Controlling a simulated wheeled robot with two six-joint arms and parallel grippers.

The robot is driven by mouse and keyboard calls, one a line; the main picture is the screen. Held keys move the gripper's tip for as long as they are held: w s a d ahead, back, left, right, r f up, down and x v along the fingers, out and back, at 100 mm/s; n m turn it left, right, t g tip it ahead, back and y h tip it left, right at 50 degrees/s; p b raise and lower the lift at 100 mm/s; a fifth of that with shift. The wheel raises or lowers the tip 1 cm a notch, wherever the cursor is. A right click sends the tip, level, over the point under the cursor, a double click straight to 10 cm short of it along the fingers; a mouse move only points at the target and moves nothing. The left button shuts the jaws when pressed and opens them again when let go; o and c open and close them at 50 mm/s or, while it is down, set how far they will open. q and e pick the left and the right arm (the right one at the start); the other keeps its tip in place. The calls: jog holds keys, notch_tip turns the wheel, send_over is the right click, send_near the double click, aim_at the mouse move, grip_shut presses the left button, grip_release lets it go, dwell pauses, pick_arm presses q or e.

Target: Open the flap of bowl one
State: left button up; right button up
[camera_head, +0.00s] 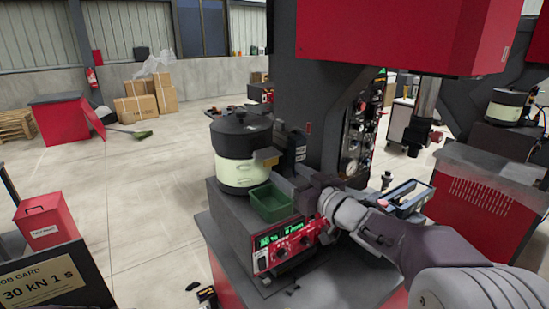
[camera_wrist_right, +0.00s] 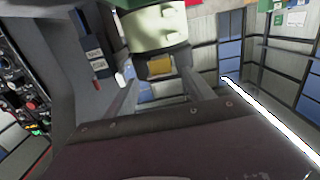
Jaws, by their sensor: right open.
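Bowl one looks to be the cream feeder bowl (camera_head: 238,172) with a dark lid, on a dark feeder base. A small grey piece on its right side (camera_head: 266,154) looks like the flap. In the wrist view the cream bowl (camera_wrist_right: 152,28) is at the top, with a yellow-faced tab in a dark frame (camera_wrist_right: 160,66) below it. My right gripper (camera_head: 283,172) is at the bowl's right side. In the wrist view its open fingers (camera_wrist_right: 162,88) point at the tab, one to each side, with no visible contact. My left gripper is out of view.
A green bin (camera_head: 271,203) sits on the base just below my right gripper. A control box with a green display (camera_head: 284,245) is at the base's front. The dark machine column (camera_head: 318,95) stands close behind. A second feeder (camera_head: 506,106) is at far right.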

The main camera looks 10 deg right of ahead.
aim_at(272, 162)
jog(key=p+x, duration=0.1)
jog(key=x, duration=0.8)
jog(key=shift+w, duration=0.1)
